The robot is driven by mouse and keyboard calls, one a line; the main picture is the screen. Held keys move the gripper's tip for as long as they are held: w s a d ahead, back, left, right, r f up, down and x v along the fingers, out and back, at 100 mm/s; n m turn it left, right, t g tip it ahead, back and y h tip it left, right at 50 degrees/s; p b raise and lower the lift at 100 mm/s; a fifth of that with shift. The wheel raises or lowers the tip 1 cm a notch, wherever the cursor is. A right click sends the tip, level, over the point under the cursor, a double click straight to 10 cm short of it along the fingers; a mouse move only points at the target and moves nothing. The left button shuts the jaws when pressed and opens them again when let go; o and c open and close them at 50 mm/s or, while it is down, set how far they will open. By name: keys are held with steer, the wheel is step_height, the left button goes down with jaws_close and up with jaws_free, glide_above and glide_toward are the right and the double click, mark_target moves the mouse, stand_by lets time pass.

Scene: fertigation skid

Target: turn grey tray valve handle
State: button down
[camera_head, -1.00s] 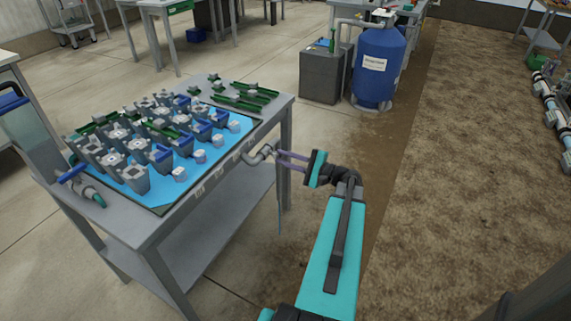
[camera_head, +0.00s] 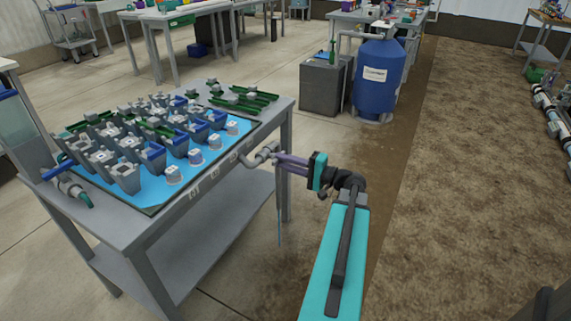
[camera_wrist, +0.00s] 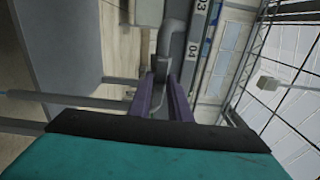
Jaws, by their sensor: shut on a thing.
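The grey tray valve (camera_head: 258,156) sticks out from the front edge of the grey table, near its right corner. My gripper (camera_head: 279,158) reaches it from the right, its purple fingers level and closed at the valve's outer end. In the wrist view the grey pipe elbow and valve (camera_wrist: 166,52) are ahead, and my gripper (camera_wrist: 160,82) has its two fingertips on either side of the valve's near end, where the handle is. The handle itself is mostly hidden between the fingers, so its angle cannot be told.
A table (camera_head: 120,233) carries a blue tray (camera_head: 207,171) of several potted blocks and green strips. A blue pipe with a grey fitting (camera_head: 70,187) is at its left end. A blue tank (camera_head: 377,78) and grey box (camera_head: 325,85) stand behind. The floor right of my arm is clear.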

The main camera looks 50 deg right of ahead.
stand_by(0.3)
steer(key=c, duration=1.7)
jaws_free()
steer(key=shift+s, duration=0.1)
steer(key=shift+p+v, duration=0.85)
steer(key=shift+v, duration=6.05)
